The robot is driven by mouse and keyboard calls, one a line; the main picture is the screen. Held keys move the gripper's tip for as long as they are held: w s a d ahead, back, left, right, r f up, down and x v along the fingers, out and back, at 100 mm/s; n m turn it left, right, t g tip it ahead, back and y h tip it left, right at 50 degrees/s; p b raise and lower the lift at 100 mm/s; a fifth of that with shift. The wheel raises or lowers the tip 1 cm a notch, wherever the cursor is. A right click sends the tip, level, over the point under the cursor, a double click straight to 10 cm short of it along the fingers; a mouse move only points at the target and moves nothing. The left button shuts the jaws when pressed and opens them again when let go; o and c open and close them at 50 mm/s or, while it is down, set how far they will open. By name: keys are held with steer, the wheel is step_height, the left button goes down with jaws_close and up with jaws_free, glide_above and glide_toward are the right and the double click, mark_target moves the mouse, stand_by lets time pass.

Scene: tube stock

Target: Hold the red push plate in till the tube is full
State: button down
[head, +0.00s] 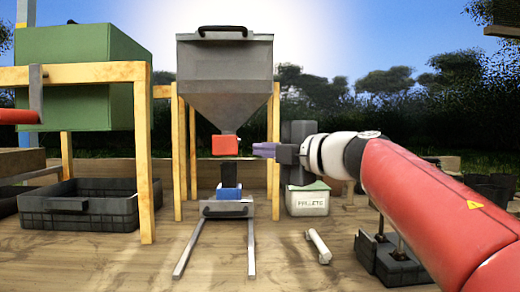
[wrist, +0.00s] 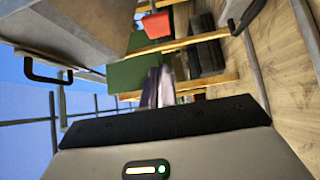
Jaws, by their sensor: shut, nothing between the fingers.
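The red push plate (head: 225,145) sits at the bottom outlet of a grey hopper (head: 224,60). A red piece that looks like the same plate (wrist: 157,25) shows near the top of the wrist view. My gripper (head: 263,149) is shut and empty just right of the plate in the head view, at about its height, with a visible gap between them. Its pale purple fingers (wrist: 157,88) also show in the wrist view. A blue piece (head: 229,193) stands below the outlet on a grey carrier (head: 226,209); I cannot tell whether it is the tube or its fill level.
Wooden posts (head: 275,150) flank the hopper. Two grey rails (head: 251,249) run forward from the carrier. A white cylinder (head: 318,246) lies on the ground, with a white labelled bin (head: 307,200) behind it. A black crate (head: 78,207) and green box (head: 75,80) are left.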

mark_target(228, 145)
steer(key=x, duration=0.3)
steer(key=w+d+x, duration=0.1)
steer(key=x, duration=0.6)
steer(key=shift+w+d+p, duration=0.2)
steer(key=shift+w+p, duration=0.15)
steer(key=shift+w, duration=0.45)
